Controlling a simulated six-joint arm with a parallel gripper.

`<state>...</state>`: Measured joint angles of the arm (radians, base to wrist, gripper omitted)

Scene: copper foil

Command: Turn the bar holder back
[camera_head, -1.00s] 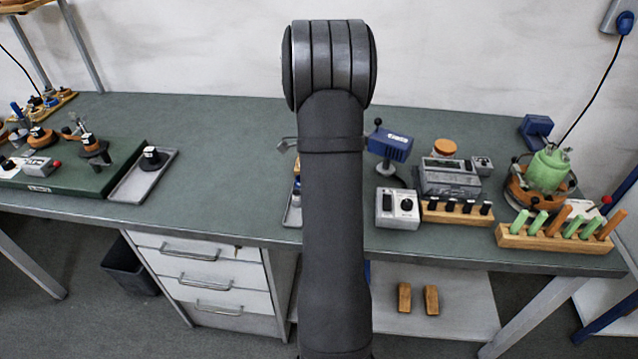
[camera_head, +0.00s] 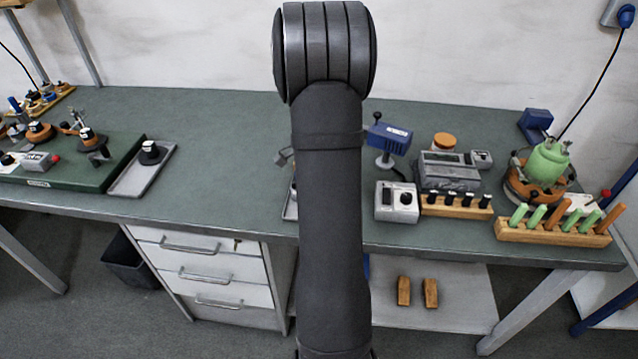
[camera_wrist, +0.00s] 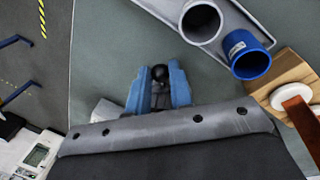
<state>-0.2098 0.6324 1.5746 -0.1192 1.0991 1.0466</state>
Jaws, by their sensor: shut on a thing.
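My gripper (camera_wrist: 158,76) shows in the wrist view with its two blue fingers pointing up the picture. They are closed on a small dark part that ends in a round black knob (camera_wrist: 160,72). I cannot tell whether this knob belongs to the bar holder, as the rest of the part is hidden between the fingers. In the head view my own arm stands in the middle and hides the gripper and what it holds. I cannot pick out the bar holder for certain in either view.
In the wrist view, a white cup (camera_wrist: 201,21) and a blue cup (camera_wrist: 249,56) are close by at upper right. In the head view, a blue device (camera_head: 390,139), a grey-white box (camera_head: 397,202) and a wooden rack (camera_head: 455,206) stand right of my arm.

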